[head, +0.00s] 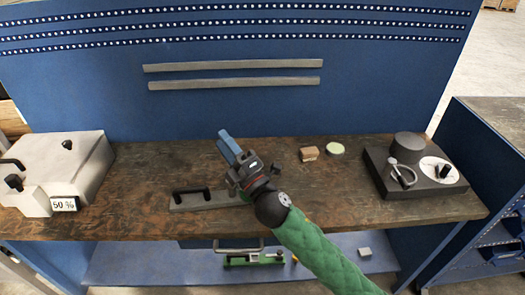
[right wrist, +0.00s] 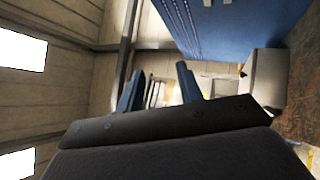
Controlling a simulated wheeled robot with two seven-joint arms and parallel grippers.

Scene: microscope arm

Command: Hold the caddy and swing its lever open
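No thing here is plainly marked as the caddy. A dark grey block (head: 424,188) on the right of the bench carries a dark round knob, a curved light-metal lever (head: 402,174) and a white dial (head: 440,169) with a black grip. A flat plate with a black handle (head: 200,202) lies at mid-bench. My right gripper (head: 230,147) is above the middle of the bench, apart from these things, its blue fingers pointing up and left. The right wrist view shows the fingers (right wrist: 160,90) apart with nothing held between them. My left gripper is out of view.
A large grey box (head: 70,165) with black knobs and a "50 %" label stands at the left. A small brown block (head: 309,154) and a pale green disc (head: 335,148) lie near the back. A green tool (head: 254,259) lies on the lower shelf. A blue back panel (head: 390,80) rises behind.

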